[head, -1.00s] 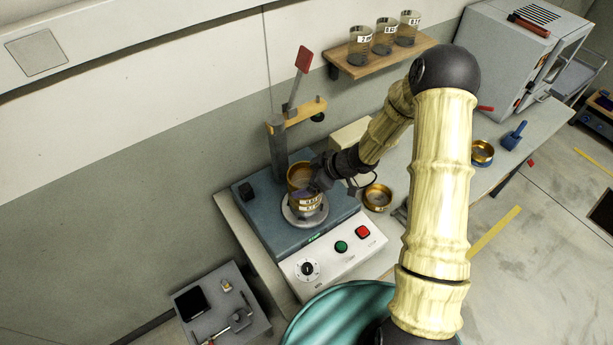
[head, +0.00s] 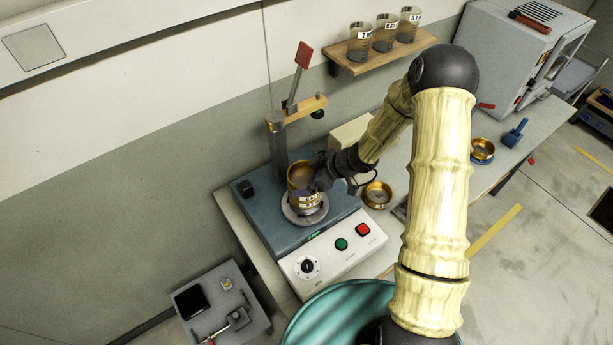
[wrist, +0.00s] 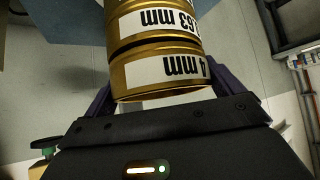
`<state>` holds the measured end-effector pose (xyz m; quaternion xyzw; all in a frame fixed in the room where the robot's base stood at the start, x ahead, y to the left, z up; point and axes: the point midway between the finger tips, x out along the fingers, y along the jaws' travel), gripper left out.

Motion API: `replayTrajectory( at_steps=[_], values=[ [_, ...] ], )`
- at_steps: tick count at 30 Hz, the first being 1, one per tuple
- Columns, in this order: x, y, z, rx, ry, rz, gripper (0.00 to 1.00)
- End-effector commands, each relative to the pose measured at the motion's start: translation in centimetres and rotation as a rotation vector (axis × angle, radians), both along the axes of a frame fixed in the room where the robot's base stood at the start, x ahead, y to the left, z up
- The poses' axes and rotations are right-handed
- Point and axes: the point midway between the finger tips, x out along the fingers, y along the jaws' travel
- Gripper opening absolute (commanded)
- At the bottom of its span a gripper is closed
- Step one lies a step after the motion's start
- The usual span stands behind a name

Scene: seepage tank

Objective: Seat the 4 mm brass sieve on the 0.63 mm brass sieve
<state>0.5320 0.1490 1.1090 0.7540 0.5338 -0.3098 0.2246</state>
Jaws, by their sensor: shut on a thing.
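The 4 mm brass sieve (wrist: 165,70) is between the fingers of my gripper (wrist: 160,88) in the wrist view, its label upside down. My gripper (head: 316,176) is shut on it. The 0.63 mm brass sieve (wrist: 150,22) shows directly beyond it, edge to edge. In the head view, the 4 mm sieve (head: 299,174) is at the top of the brass stack on the shaker. The 0.63 mm sieve (head: 308,197) is just below it. I cannot tell whether the rims are fully nested or only touching. My gripper partly hides the right side of the upper sieve.
The stack stands on the round plate (head: 305,216) of the blue shaker (head: 258,215), beside a clamp post (head: 278,145). A brass pan (head: 377,195) sits right of the shaker. Another brass sieve (head: 482,151) and a blue brush (head: 515,134) lie farther right. A jar shelf (head: 380,60) is above.

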Motion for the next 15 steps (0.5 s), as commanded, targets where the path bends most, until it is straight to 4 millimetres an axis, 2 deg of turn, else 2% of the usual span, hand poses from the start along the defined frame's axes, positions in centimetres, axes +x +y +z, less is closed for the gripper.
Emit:
replayTrajectory(
  at_steps=[15],
  values=[
    [-0.1, 0.0, 1.0, -0.001, 0.005, -0.001, 0.66]
  ],
)
